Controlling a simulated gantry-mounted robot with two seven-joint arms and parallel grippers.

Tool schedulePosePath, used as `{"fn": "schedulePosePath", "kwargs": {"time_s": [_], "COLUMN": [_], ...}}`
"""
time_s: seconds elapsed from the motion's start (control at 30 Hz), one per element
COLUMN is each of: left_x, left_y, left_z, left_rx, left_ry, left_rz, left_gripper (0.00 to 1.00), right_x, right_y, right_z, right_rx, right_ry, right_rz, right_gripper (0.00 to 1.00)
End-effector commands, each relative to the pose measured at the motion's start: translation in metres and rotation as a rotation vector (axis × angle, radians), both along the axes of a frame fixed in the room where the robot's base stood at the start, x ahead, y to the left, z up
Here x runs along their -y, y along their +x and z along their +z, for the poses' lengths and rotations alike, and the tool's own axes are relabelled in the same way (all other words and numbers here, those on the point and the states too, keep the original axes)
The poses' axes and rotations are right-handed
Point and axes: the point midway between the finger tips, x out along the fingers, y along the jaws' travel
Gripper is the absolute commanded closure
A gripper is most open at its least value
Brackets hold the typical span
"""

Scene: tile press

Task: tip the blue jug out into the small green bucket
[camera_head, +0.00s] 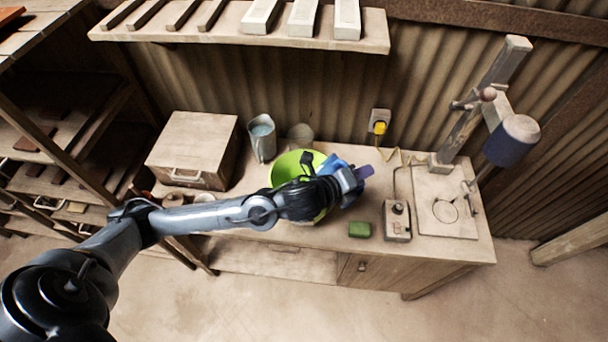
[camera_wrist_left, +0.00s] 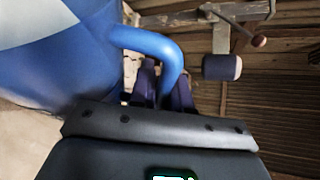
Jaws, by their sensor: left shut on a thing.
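The blue jug (camera_head: 333,163) is at the right side of the green bucket (camera_head: 284,164), mostly hidden behind my left wrist. Its opening and contents do not show. In the left wrist view the jug's blue body (camera_wrist_left: 60,45) fills the upper left, and its handle (camera_wrist_left: 150,42) runs between the fingers. My left gripper (camera_head: 361,173) is shut on the handle; its fingers (camera_wrist_left: 163,85) also show in the wrist view. The bucket stands on the bench, its bright green inside partly visible behind my arm. I cannot tell how far the jug is tilted. My right gripper is out of view.
A grey-blue jug (camera_head: 262,140) and a pale container (camera_head: 300,136) stand behind the bucket. A wooden box (camera_head: 195,148) is left. A shelf (camera_head: 240,30) hangs above.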

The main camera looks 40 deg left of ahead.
Motion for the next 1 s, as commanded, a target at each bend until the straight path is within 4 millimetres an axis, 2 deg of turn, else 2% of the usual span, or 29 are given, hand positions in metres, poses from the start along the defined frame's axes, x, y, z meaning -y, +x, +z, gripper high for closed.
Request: {"fn": "schedulePosePath", "kwargs": {"time_s": [1.0], "left_x": [-0.012], "left_y": [-0.001], "left_z": [0.004], "left_rx": [0.012], "left_ry": [-0.12], "left_rz": [0.001], "left_gripper": [1.0], "right_x": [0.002], "right_y": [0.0], "right_z": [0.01], "right_rx": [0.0], "right_ry": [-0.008], "right_rz": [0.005], "right_gripper": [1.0]}}
